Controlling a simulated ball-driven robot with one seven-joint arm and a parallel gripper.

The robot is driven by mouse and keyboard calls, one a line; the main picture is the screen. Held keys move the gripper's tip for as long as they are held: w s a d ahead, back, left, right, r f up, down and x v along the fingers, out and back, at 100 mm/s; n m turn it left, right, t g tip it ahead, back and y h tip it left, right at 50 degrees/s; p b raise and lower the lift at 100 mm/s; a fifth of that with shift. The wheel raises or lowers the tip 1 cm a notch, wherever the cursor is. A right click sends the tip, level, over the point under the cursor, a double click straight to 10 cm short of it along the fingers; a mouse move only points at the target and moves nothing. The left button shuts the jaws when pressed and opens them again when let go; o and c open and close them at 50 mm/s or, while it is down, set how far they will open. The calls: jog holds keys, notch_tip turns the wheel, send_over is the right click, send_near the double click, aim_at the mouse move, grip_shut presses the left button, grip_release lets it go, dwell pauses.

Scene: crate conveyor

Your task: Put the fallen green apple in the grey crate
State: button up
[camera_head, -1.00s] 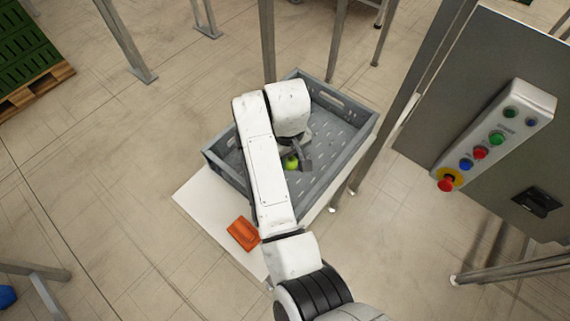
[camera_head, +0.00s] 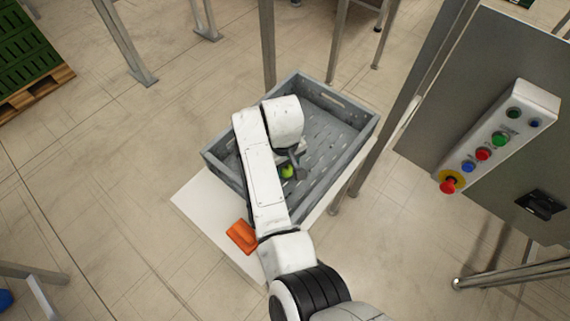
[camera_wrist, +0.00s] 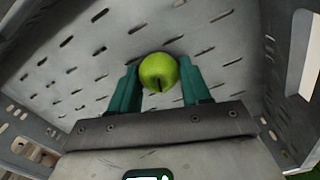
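The green apple (camera_wrist: 159,72) sits between the two teal fingers of my gripper (camera_wrist: 160,78) in the wrist view, with a fingertip close against each side. My gripper appears shut on it. In the head view the apple (camera_head: 288,172) shows beside my gripper (camera_head: 296,166), within the outline of the grey crate (camera_head: 357,103). The crate's slotted floor (camera_wrist: 100,72) lies behind the apple in the wrist view. The gap between apple and floor is hard to judge. My arm covers part of the crate's left side.
The crate stands on a white surface (camera_head: 205,205), with an orange object (camera_head: 241,236) at its near left. Metal posts (camera_head: 361,165) rise close to the crate's right side. A control panel (camera_head: 500,138) is at the right. The crate's right part is empty.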

jog(key=o, duration=0.4)
jog(key=shift+c, duration=0.2)
notch_tip(320, 180, up, 12)
jog(key=p, duration=0.1)
jog(key=shift+r, duration=0.15)
jog(key=shift+a, duration=0.1)
